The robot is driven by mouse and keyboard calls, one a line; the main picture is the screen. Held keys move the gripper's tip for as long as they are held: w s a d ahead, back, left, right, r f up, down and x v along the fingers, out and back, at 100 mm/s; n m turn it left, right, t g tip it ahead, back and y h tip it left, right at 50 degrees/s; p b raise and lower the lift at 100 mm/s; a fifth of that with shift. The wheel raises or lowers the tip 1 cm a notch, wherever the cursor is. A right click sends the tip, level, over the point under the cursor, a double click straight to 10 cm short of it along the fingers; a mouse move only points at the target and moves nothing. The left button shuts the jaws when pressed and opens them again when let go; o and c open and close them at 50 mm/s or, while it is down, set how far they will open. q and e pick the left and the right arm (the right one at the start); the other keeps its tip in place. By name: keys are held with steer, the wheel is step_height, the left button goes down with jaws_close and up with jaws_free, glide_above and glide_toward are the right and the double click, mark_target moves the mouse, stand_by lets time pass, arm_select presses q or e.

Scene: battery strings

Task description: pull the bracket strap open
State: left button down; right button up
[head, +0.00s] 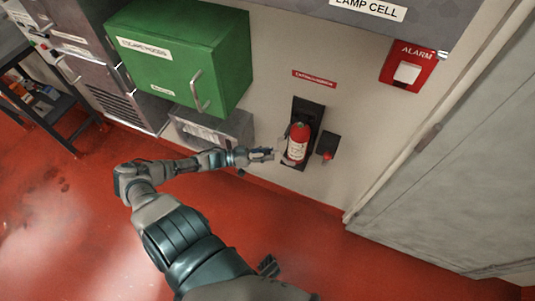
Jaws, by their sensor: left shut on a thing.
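A red fire extinguisher (298,143) with a white label stands upright in a dark wall bracket (301,108), under a red "EXTINGUISHER" sign. A thin pale piece at its left side looks like the bracket strap (283,149); it is small, and its exact shape is unclear. My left gripper (271,154) reaches in from the left and is shut on the strap beside the extinguisher. The fingertips are too small to show the grip in detail. A dark piece that looks like part of my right gripper (268,266) shows low in the picture, mostly hidden behind my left arm.
A green cabinet (185,55) juts from the wall above my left forearm, with a grey box (212,130) below it. A small dark fitting with a red knob (327,151) is right of the extinguisher. A grey door (450,160) stands at right. The red floor (330,235) is open.

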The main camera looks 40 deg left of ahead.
arm_select(q)
steer(key=c, duration=0.9)
jaws_free()
steer(key=shift+a, duration=0.1)
steer(key=shift+o, duration=0.2)
steer(key=v, duration=1.2)
steer(key=shift+f, duration=0.15)
